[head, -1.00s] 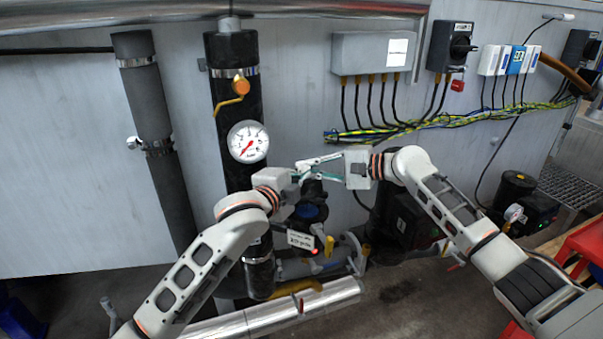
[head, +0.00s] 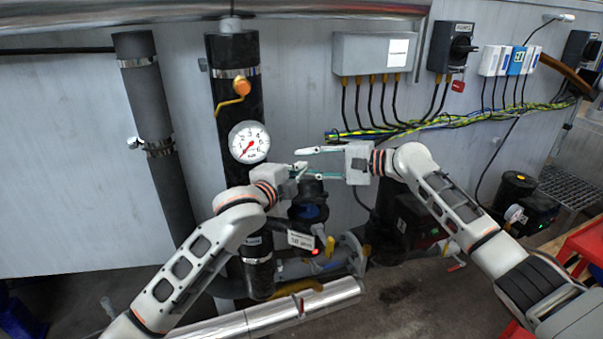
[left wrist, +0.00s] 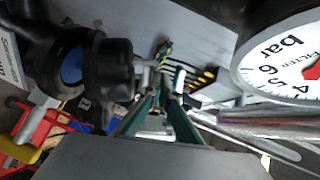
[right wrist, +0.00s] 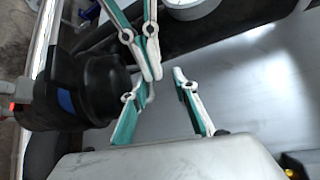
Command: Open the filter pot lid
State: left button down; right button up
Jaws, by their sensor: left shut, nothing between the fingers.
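The filter pot (head: 308,212) is black with a blue band and stands beside the thick black pipe, partly hidden by my grippers. Its black knobbed lid (head: 313,188) sits on top; the lid also shows in the left wrist view (left wrist: 108,72) and the right wrist view (right wrist: 98,85). My left gripper (head: 299,172) is shut and empty, just above and beside the lid; its fingers (left wrist: 160,100) lie close together. My right gripper (head: 298,162) is open and empty above the lid, its fingers (right wrist: 163,85) spread, with the left fingertips close by. Neither clearly touches the lid.
Silver pipe (head: 275,315) runs low in front. A grey junction box (head: 373,54) with cables is above.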

pick_arm(q)
jog(key=shift+s+f, duration=0.1)
jog(key=shift+f, duration=0.2)
pick_arm(e)
jog(key=shift+a+f+m, duration=0.1)
jog(key=shift+f+m, duration=0.2)
jog(key=shift+f, duration=0.05)
